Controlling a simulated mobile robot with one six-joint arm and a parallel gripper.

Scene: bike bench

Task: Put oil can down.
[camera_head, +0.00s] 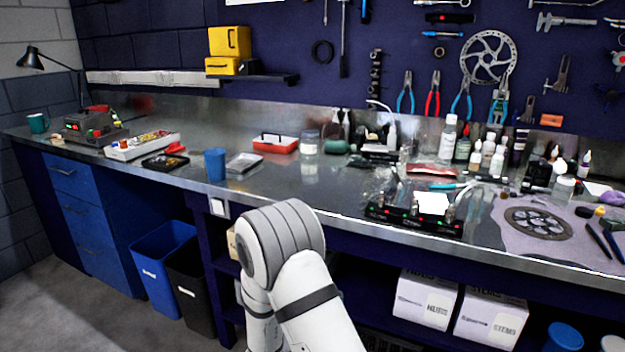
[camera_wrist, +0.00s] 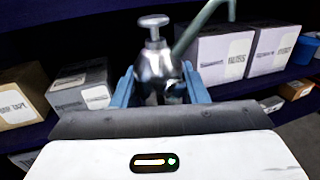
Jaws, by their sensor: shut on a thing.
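The oil can (camera_wrist: 157,68) is a shiny metal can with a plunger knob on top and a grey-green spout rising to the right. It shows in the wrist view, upright between the blue fingers of my gripper (camera_wrist: 160,88). My gripper is shut on it. The can's lower part is hidden behind the gripper body. In the head view my arm stands in front of the bench, and the gripper and can are hidden there. The wrist view looks toward the shelf under the bench.
The metal bench top (camera_head: 330,185) has bare patches near the blue cup (camera_head: 215,165). A black tray (camera_head: 415,220) and a mat with a chainring (camera_head: 538,222) take up the right. Boxes (camera_head: 425,298) sit on the lower shelf. Two bins (camera_head: 160,275) stand at left.

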